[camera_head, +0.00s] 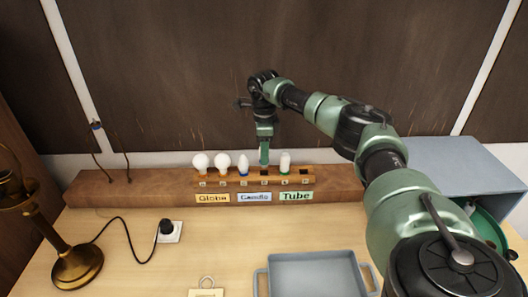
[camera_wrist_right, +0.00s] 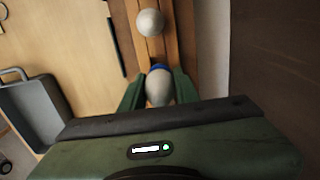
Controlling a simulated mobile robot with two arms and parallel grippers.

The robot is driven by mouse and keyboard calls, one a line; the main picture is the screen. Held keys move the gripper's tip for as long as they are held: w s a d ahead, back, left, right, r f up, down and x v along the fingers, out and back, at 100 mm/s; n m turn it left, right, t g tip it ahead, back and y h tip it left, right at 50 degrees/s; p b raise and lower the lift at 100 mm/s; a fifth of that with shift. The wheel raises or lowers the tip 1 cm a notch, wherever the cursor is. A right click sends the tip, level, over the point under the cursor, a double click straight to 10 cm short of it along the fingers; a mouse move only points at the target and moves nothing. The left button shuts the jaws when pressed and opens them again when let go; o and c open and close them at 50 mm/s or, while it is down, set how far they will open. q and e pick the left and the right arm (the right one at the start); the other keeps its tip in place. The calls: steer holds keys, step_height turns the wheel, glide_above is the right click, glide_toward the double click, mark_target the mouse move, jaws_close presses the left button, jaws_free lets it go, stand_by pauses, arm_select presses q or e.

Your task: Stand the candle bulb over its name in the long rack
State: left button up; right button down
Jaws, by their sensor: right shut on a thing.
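The long rack (camera_head: 309,180) lies along the back of the table, with the name labels Globe (camera_head: 212,198), Candle (camera_head: 254,197) and Tube (camera_head: 296,196) on its front. My right gripper (camera_head: 264,158) points down at the rack, above the right part of the Candle label. It is shut on a pale bulb with a blue collar (camera_wrist_right: 159,88), seen between its fingers in the wrist view. The head view hides this bulb behind the gripper, so I cannot tell whether it is seated. Another candle bulb (camera_head: 243,164) stands just left. My left gripper is out of view.
Two globe bulbs (camera_head: 211,161) stand at the rack's left. A tube bulb (camera_head: 285,161) stands close right of my gripper. A grey tray (camera_head: 312,262), a brass lamp (camera_head: 78,266) and a plug in a socket (camera_head: 168,230) are on the table.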

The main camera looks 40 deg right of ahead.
mark_target(264, 167)
steer(key=shift+w+f+b, duration=0.1)
steer(key=shift+f+b, duration=0.4)
steer(key=shift+f, duration=0.55)
steer(key=shift+s+f+b, duration=0.2)
steer(key=shift+f+b, duration=0.25)
steer(key=shift+f, duration=0.05)
steer(key=shift+w+f+b, duration=0.1)
steer(key=shift+f+b, duration=0.25)
steer(key=shift+f, duration=0.35)
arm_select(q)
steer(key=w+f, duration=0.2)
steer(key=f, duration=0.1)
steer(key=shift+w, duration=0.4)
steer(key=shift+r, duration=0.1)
arm_select(e)
steer(key=shift+f, duration=0.15)
